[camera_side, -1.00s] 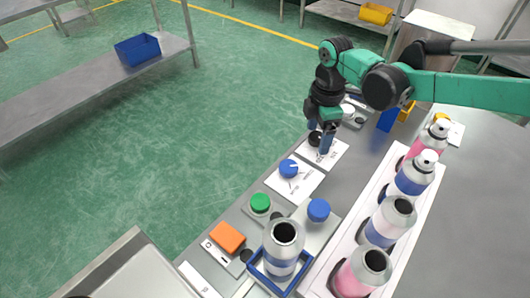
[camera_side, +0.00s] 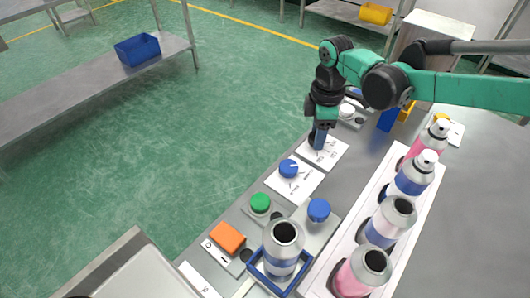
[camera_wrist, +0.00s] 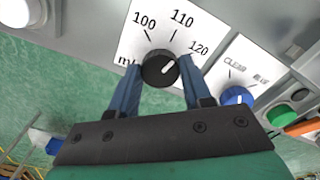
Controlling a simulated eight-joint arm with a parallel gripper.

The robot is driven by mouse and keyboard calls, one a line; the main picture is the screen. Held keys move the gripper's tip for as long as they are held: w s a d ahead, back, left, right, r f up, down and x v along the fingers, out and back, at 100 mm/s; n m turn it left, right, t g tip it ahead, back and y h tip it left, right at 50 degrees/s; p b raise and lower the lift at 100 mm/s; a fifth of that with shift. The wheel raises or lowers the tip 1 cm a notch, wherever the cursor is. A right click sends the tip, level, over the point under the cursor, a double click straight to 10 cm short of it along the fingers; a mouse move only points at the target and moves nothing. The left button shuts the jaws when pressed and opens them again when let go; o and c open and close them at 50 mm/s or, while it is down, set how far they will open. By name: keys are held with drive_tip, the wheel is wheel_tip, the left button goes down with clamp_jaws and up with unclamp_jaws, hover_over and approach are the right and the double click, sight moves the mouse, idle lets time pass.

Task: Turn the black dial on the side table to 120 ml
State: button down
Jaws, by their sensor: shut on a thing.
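The black dial (camera_wrist: 158,72) sits on a white card (camera_wrist: 157,20) marked 100, 110 and 120 ml. Its white pointer line aims to the upper right in the wrist view, between the 110 and 120 marks and seemingly closer to 120. My gripper (camera_wrist: 162,76) has its two blue fingers on opposite sides of the dial, shut on it. In the side view my gripper (camera_side: 318,143) points down at the card (camera_side: 325,152), and its fingers mostly hide the dial.
A blue dial (camera_side: 288,168) on its own card stands close by, with a green button (camera_side: 260,202) and an orange block (camera_side: 228,238) nearer the camera. A white rack (camera_side: 335,240) of several cans runs along the right. A can (camera_side: 283,248) stands in a blue frame.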

drive_tip(key=m, duration=0.6)
drive_tip(key=shift+m, duration=0.4)
idle(0.4)
drive_tip(key=shift+c, duration=1.9)
unclamp_jaws()
drive_tip(key=shift+r, duration=2.85)
